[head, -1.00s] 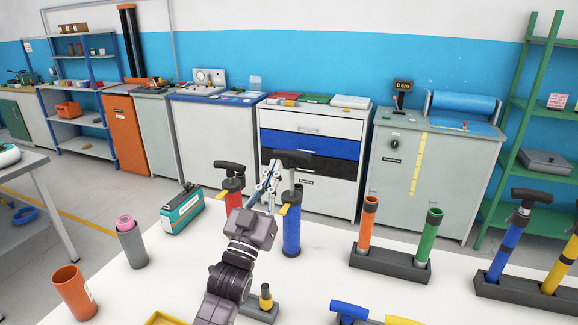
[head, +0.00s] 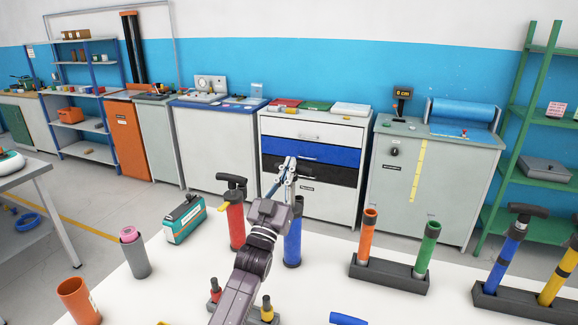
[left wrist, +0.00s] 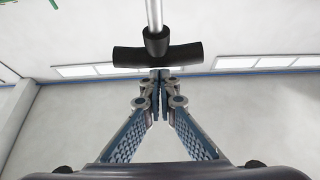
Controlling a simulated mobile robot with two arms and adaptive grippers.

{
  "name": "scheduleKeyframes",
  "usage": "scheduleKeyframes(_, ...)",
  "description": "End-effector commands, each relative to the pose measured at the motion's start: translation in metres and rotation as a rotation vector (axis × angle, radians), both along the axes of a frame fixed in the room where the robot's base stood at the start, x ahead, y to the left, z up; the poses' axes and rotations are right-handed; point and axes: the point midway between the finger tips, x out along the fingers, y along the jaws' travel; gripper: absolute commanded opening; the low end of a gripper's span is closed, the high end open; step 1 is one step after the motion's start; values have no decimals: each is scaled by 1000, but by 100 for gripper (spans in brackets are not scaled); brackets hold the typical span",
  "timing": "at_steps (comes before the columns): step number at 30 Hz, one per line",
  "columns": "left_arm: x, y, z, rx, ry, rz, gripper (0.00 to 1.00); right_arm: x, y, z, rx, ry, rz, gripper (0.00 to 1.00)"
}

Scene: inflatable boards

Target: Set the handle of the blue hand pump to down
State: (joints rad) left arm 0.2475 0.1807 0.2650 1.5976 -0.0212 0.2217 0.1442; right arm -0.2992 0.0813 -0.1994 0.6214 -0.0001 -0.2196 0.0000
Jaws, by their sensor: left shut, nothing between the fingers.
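The blue hand pump (head: 292,247) stands upright on the white table, right of a red pump, partly behind my left arm. Its black handle is hard to make out in the head view, against my gripper and the dark drawers. In the left wrist view a black T-shaped handle (left wrist: 180,55) on a silver rod (left wrist: 154,16) lies just beyond the fingertips. A length of the rod shows. My left gripper (head: 288,168) is shut and empty; its closed tips also show in the left wrist view (left wrist: 160,80). I cannot tell if they touch the handle. My right gripper is not in view.
The red pump (head: 236,224) stands close left of the blue one. A teal box (head: 184,220) and grey cup (head: 136,258) stand farther left. A dark rack (head: 388,275) with orange and green tubes stands right. White table is bare between the blue pump and this rack.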

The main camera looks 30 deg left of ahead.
Motion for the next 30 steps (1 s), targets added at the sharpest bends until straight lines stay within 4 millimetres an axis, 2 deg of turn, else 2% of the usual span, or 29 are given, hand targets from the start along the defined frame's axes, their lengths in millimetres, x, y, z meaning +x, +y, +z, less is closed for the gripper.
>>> scheduleKeyframes(13,0,0,-6,0,0,0,0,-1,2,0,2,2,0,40)
scheduleKeyframes(17,1,0,-13,0,1,0,0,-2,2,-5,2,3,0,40)
scheduleKeyframes(30,1,0,-83,-1,5,0,0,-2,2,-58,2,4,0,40)
